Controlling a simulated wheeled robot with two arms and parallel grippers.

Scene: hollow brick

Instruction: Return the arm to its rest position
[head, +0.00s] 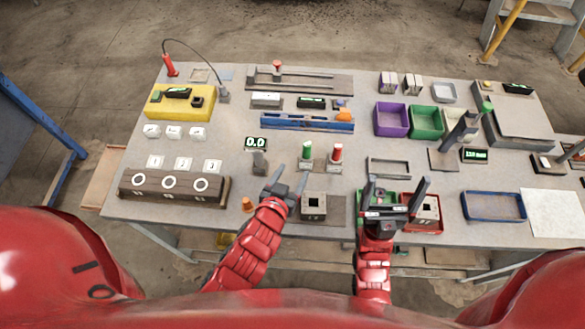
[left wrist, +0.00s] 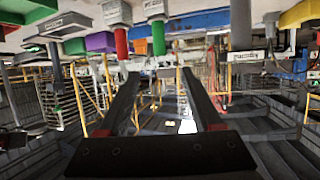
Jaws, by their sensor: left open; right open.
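My left gripper (head: 288,180) is open with nothing between its fingers. It is over the front middle of the table, just left of a grey hollow brick (head: 314,203) on a dark pad. In the left wrist view its two fingers (left wrist: 158,82) are spread and empty. My right gripper (head: 398,183) is open over the front right of the table. It partly hides a green tray (head: 362,205) and a red tray (head: 437,226) below. Another block with a square hole (head: 425,208) sits in the red tray.
Green (head: 306,152) and red (head: 336,153) posts stand behind the left gripper. A brown rack (head: 215,191) is at left and an orange cone (head: 248,204) sits near the left forearm. A blue tray (head: 493,206) lies right of the right gripper.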

